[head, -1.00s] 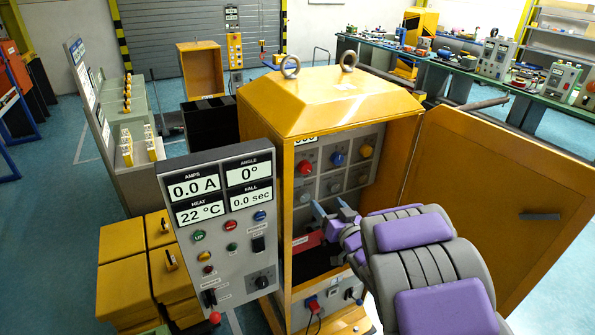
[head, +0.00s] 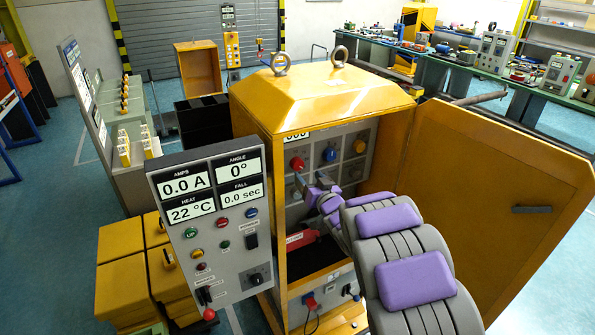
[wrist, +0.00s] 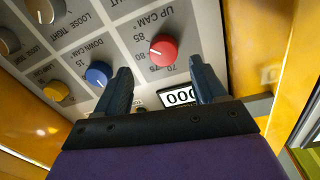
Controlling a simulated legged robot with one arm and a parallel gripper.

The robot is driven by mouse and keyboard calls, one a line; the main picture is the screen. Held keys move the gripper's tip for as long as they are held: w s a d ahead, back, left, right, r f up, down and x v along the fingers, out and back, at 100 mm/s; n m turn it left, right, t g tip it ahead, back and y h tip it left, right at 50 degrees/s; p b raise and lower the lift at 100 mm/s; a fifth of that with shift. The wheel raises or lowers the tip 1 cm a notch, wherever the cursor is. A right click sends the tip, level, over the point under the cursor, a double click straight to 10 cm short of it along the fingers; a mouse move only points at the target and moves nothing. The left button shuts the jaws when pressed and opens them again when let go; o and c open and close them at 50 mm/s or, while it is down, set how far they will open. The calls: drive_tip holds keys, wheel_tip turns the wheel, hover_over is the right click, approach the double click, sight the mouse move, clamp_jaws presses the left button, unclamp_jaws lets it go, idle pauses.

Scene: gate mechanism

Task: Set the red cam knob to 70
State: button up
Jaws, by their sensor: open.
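The red cam knob (head: 297,164) is on the grey panel inside the yellow cabinet, at the panel's upper left in the head view. In the wrist view the red knob (wrist: 163,50) sits under the label "UP CAM" with marks 85, 80, 75 and 70 around it; its pointer mark is at its left side, near 80. My gripper (head: 314,186) is inside the cabinet opening, just below and right of the knob. In the wrist view my gripper (wrist: 161,82) is open, its two fingers apart on either side below the knob, with nothing between them. Contact with the knob is not visible.
A blue knob (wrist: 98,74) and a yellow knob (wrist: 56,91) are beside the red one. A counter display (wrist: 180,96) lies between my fingers' bases. The yellow cabinet door (head: 500,200) stands open at right; a grey meter panel (head: 212,225) stands at left.

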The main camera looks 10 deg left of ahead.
sight(297, 168)
drive_tip(key=w, duration=0.3)
drive_tip(key=shift+a, duration=0.2)
drive_tip(key=a, duration=0.1)
drive_tip(key=w+a, duration=0.1)
drive_tip(key=a, duration=0.2)
drive_tip(key=shift+w+a+f, duration=0.1)
drive_tip(key=shift+w+f, duration=0.05)
drive_tip(key=shift+w, duration=0.1)
drive_tip(key=shift+a, duration=0.15)
drive_tip(key=shift+w+d+r, duration=0.1)
drive_tip(key=shift+d+r, duration=0.05)
drive_tip(key=shift+d, duration=0.5)
drive_tip(key=shift+w+d+r, duration=0.1)
drive_tip(key=shift+d, duration=0.55)
drive_tip(key=shift+c, duration=1)
drive_tip(key=shift+a+f, duration=0.15)
drive_tip(key=shift+a, duration=0.6)
drive_tip(key=c, duration=0.4)
drive_tip(key=shift+a, duration=0.1)
drive_tip(key=shift+c, duration=1)
drive_tip(key=shift+d+f, duration=0.1)
drive_tip(key=shift+d, duration=0.15)
drive_tip(key=shift+c, duration=1.2)
